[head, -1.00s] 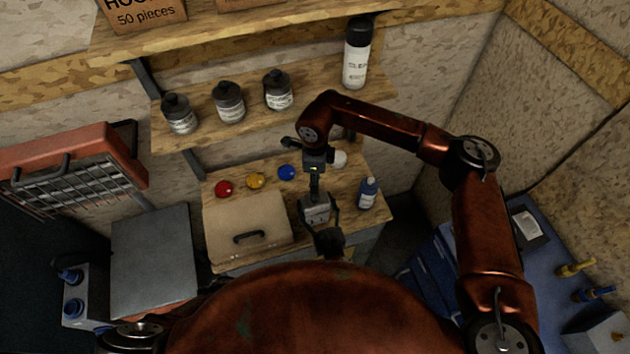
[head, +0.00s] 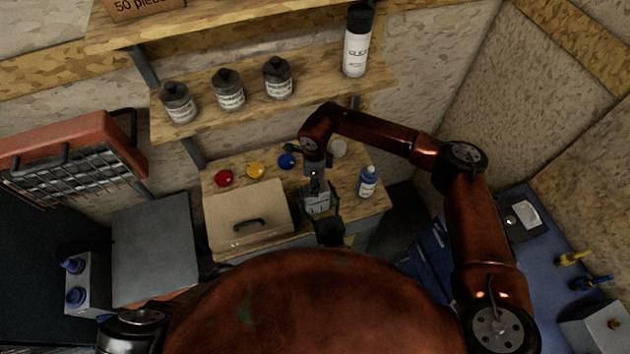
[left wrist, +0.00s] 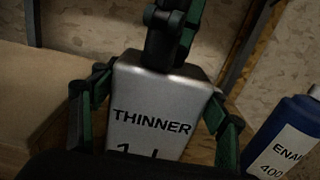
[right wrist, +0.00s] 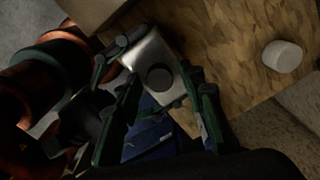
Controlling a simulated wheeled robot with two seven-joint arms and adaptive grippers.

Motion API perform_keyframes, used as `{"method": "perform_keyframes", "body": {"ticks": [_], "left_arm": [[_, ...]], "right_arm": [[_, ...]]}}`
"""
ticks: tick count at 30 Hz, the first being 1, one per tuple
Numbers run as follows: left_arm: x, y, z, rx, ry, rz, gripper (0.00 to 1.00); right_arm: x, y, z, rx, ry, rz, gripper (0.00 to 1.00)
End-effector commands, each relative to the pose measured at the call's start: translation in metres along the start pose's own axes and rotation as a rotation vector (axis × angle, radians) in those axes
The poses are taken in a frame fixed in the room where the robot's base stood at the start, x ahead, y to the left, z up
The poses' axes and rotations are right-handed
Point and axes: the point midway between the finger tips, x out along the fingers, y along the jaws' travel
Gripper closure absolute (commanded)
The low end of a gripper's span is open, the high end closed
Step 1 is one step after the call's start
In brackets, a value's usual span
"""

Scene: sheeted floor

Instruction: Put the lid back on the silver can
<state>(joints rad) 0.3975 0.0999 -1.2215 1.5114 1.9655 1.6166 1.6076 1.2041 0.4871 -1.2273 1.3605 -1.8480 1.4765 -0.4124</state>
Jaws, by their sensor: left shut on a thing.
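The silver can (head: 316,202), labelled THINNER in the left wrist view (left wrist: 152,120), stands upright at the bench's front edge. My left gripper (left wrist: 155,125) is shut on it, one finger on each side. A dark round lid (right wrist: 160,77) shows on the can's top in the right wrist view; I cannot tell whether it is fully seated. My right gripper (right wrist: 165,88) is directly above the can, its fingers spread on either side of the lid, apparently open.
A blue bottle (head: 368,182) stands close to the can's right. A wooden box (head: 246,212) with a handle is on its left. Red (head: 223,178), yellow (head: 255,171), blue (head: 287,161) and white (head: 339,148) round items sit behind. A shelf (head: 200,116) holds bottles above.

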Motion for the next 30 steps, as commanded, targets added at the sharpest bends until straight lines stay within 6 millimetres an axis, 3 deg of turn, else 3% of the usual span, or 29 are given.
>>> {"method": "perform_keyframes", "body": {"ticks": [3,19,27,28,30], "left_arm": [[0.0002,-0.0004,0.0008,-0.001,-0.001,-0.001,0.99],[0.0001,-0.0003,0.0007,-0.001,-0.001,-0.001,0.99],[0.0001,-0.0003,0.0008,-0.001,-0.001,0.0,0.99],[0.0001,-0.0003,0.0008,-0.001,-0.001,0.0,0.99],[0.0001,-0.0003,0.0008,-0.001,-0.001,0.0,0.99]], "right_arm": [[-0.0001,0.0001,-0.0001,0.0,0.0,0.0,0.65],[-0.0004,-0.0002,-0.0003,0.001,0.0,0.0,1.0],[-0.0005,-0.0005,-0.0003,0.005,0.0,-0.001,1.0],[-0.0005,-0.0005,-0.0003,0.005,0.0,-0.001,0.78],[-0.0005,-0.0006,-0.0003,0.005,0.0,-0.001,0.73]]}}
